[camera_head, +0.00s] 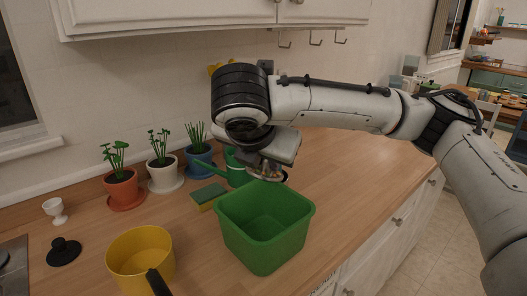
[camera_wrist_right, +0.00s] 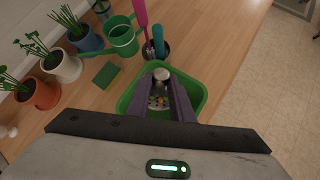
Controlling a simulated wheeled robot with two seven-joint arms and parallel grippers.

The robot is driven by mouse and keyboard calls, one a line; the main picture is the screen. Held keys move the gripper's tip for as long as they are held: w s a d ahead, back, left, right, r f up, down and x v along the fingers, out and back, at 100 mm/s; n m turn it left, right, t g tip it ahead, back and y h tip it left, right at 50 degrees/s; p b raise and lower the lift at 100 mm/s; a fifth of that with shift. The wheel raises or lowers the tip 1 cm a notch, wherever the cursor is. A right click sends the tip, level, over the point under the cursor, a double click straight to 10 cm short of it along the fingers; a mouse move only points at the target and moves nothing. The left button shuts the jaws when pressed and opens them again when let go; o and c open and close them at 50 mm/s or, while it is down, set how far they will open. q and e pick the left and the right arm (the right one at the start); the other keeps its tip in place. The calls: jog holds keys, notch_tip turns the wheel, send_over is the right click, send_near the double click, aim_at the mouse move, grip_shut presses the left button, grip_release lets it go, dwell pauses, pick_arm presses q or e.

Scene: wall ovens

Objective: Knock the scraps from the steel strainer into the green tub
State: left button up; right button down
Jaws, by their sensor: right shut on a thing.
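The green tub (camera_head: 265,235) stands on the wooden counter near the middle of the head view; it also shows in the right wrist view (camera_wrist_right: 198,92). My right gripper (camera_head: 266,164) is above the tub's back part, pointing down. In the right wrist view its dark fingers (camera_wrist_right: 163,100) are shut on the steel strainer (camera_wrist_right: 161,75). Small coloured scraps (camera_wrist_right: 158,103) show between the fingers, against the tub's opening. The strainer is mostly hidden by my gripper, so its tilt is hard to tell. My left gripper is out of view.
A green watering can (camera_head: 236,168), a green-yellow sponge (camera_head: 208,196) and potted plants (camera_head: 163,174) stand behind and left of the tub. A yellow pot (camera_head: 140,255) is at front left. A holder with pink and teal tools (camera_wrist_right: 155,42) stands behind the tub. The counter's right is clear.

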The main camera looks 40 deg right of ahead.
aim_at(280, 173)
jog(key=shift+d+f+y, duration=0.35)
jog(key=shift+f+y, duration=0.35)
jog(key=shift+f, duration=0.1)
jog(key=shift+d+f+m+g+y, duration=0.15)
jog(key=shift+d+m+y, duration=0.1)
jog(key=shift+y, duration=0.25)
jog(key=shift+d+r+m+g+y, duration=0.15)
jog(key=shift+m+y, duration=0.1)
jog(key=shift+y, duration=0.25)
jog(key=y, duration=0.1)
jog(key=d+m+y, duration=0.1)
jog(key=y, duration=0.1)
jog(key=shift+w+d+f, duration=0.1)
jog(key=shift+d+f, duration=0.15)
jog(key=shift+f, duration=0.1)
jog(key=y, duration=0.1)
jog(key=f+y+b, duration=0.1)
jog(key=y, duration=0.1)
jog(key=shift+d+m, duration=0.3)
jog(key=shift+f+y+b, duration=0.15)
jog(key=shift+y+b, duration=0.45)
jog(key=shift+y, duration=0.2)
jog(key=shift+d+y, duration=0.1)
jog(key=shift+y, duration=0.2)
